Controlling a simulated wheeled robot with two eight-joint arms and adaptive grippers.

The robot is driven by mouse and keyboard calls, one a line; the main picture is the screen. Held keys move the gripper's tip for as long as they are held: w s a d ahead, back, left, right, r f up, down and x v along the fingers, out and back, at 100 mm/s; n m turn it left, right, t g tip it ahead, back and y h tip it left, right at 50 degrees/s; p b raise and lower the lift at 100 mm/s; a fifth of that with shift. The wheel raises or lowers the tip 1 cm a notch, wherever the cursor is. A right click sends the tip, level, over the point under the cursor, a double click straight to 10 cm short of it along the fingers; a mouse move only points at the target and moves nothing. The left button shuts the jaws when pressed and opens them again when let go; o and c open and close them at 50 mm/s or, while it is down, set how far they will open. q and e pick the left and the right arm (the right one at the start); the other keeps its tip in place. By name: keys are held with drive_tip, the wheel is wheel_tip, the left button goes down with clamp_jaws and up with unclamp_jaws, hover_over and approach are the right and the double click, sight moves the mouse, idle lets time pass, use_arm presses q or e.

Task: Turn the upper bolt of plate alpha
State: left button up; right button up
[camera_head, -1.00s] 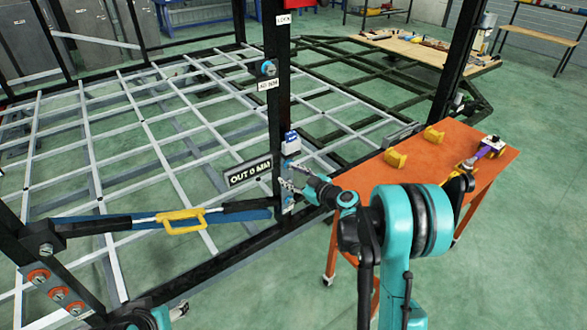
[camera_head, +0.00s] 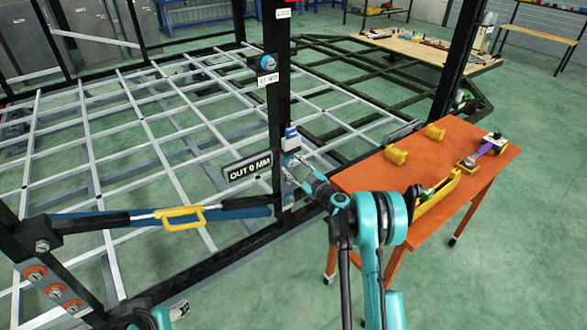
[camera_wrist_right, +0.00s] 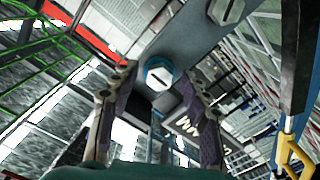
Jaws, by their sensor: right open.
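My right gripper (camera_head: 298,168) is open at the black upright post, beside a small grey plate (camera_head: 287,190) that it partly covers. In the right wrist view, a slotted bolt head with a blue ring (camera_wrist_right: 159,76) sits between and beyond the two open fingers, with no clear contact. A second slotted bolt (camera_wrist_right: 227,10) shows farther up on the grey plate (camera_wrist_right: 190,38). I cannot read which plate is alpha. A teal part of my left arm shows at the lower left of the head view, but its gripper (camera_head: 165,316) is unclear.
A sign reading OUT 0 MM (camera_head: 247,167) stands left of the post. A blue-ringed knob (camera_head: 268,63) is higher up it. A yellow-handled bar (camera_head: 180,217) crosses the left. An orange table (camera_head: 440,150) with yellow blocks is at the right, close to my right arm.

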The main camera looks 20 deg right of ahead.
drive_tip(key=shift+w+a, duration=0.1)
drive_tip(key=shift+w, duration=0.15)
clamp_jaws()
drive_tip(key=shift+m, duration=0.3)
